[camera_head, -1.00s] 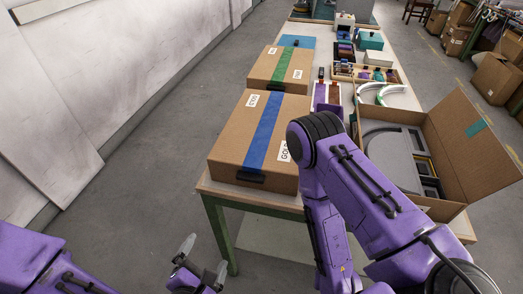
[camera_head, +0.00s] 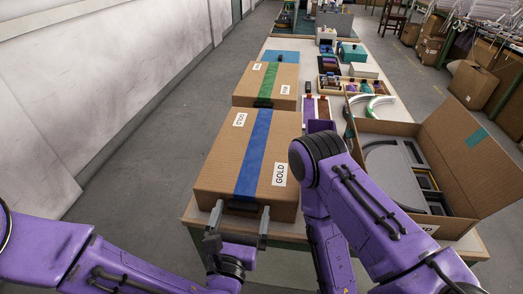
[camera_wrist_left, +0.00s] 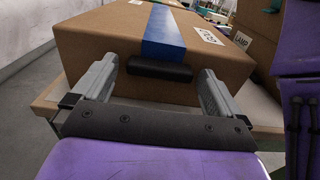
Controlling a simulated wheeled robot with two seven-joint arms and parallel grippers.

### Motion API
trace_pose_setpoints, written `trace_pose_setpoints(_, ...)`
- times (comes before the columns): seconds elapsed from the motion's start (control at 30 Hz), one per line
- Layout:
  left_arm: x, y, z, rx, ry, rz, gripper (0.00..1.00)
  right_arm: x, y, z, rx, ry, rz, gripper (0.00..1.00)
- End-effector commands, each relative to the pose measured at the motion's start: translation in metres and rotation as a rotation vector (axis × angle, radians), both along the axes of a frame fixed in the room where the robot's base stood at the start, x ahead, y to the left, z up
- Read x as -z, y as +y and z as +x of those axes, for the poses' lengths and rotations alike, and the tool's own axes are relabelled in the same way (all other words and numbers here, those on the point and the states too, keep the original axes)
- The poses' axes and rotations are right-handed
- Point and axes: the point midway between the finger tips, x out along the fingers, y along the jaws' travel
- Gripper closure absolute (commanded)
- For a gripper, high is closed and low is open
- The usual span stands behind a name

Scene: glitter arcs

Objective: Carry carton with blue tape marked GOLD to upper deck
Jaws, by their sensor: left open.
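The carton with blue tape (camera_head: 222,165) lies at the near left end of the table. A white label on it reads GOLD (camera_head: 280,174). A black handle (camera_wrist_left: 160,69) sits on its near face, under the tape. My left gripper (camera_head: 240,215) is open at that face. In the left wrist view its fingers (camera_wrist_left: 158,77) stand to either side of the handle, with gaps between. My right arm reaches down at the right of the carton, and its gripper is hidden. I cannot make out an upper deck.
A carton with green tape (camera_head: 285,85) lies just behind. An open box (camera_head: 460,165) with grey parts stands to the right, beyond my right arm. Small coloured items and trays (camera_head: 345,88) fill the table further back. The floor on the left (camera_head: 140,170) is clear.

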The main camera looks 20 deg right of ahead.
Motion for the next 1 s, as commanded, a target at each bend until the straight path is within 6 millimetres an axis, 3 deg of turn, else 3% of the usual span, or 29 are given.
trace_pose_setpoints(0.13, 0.000, 0.002, 0.001, -0.005, -0.001, 0.001, 0.00, 0.000, 0.000, 0.000, 0.000, 0.001, 0.001, 1.00)
trace_pose_setpoints(0.17, 0.000, 0.002, 0.001, -0.005, -0.001, 0.001, 0.06, 0.000, 0.000, 0.000, 0.000, 0.001, 0.001, 1.00)
trace_pose_setpoints(0.4, 0.001, 0.002, 0.001, -0.006, 0.000, 0.001, 0.82, 0.000, 0.000, 0.000, 0.000, 0.001, 0.001, 1.00)
trace_pose_setpoints(0.73, -0.008, 0.001, 0.001, -0.003, -0.001, -0.001, 0.82, -0.006, 0.000, 0.000, 0.000, 0.001, 0.001, 1.00)
trace_pose_setpoints(0.93, -0.041, 0.001, 0.001, -0.003, -0.002, -0.004, 0.82, -0.033, 0.000, 0.000, 0.000, 0.000, 0.000, 1.00)
trace_pose_setpoints(1.0, -0.053, 0.011, -0.004, -0.003, -0.001, -0.002, 0.82, -0.040, 0.000, 0.000, 0.000, 0.000, 0.000, 1.00)
